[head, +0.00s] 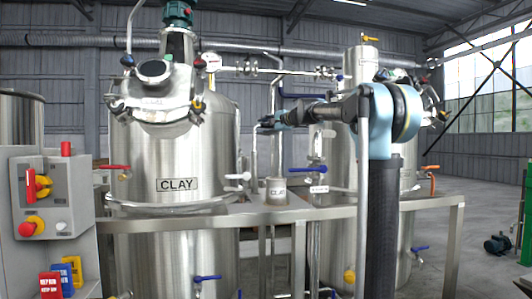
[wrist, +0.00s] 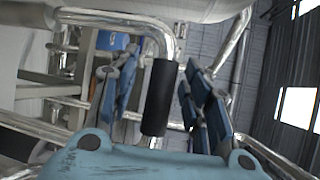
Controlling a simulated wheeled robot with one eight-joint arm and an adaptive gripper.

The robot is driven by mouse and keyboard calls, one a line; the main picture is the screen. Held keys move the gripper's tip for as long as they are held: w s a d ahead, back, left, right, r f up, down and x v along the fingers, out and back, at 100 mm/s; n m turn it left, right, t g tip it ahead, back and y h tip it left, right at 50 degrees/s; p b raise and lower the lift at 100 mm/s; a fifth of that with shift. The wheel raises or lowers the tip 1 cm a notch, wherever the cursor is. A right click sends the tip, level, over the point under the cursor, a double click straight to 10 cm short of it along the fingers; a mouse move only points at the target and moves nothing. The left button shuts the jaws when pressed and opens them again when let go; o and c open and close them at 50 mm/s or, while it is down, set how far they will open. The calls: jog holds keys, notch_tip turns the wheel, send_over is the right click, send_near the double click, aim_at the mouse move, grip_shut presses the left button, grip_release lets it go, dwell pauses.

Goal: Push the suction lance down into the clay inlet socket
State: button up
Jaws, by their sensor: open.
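The suction lance appears to be the bent silver pipe with a black sleeve (wrist: 158,98) in the wrist view. The sleeve lies between the two blue fingers of my gripper (wrist: 160,78), which are apart on either side of it. In the head view my gripper (head: 268,122) is at the upper end of a thin bent pipe (head: 254,158) between the tanks. A small grey cylinder labelled CLAY (head: 277,190), possibly the inlet socket, stands on the frame just right of that pipe. I cannot tell where the lance's lower end sits.
A large steel tank labelled CLAY (head: 177,184) stands left, and another tank (head: 345,225) stands behind my arm. A metal frame rail (head: 240,218) crosses in front. Valves with blue and red handles stick out. A control box (head: 45,195) is at far left. Open floor lies right.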

jog(key=shift+c, duration=0.3)
grip_shut()
jog(key=shift+r, duration=0.1)
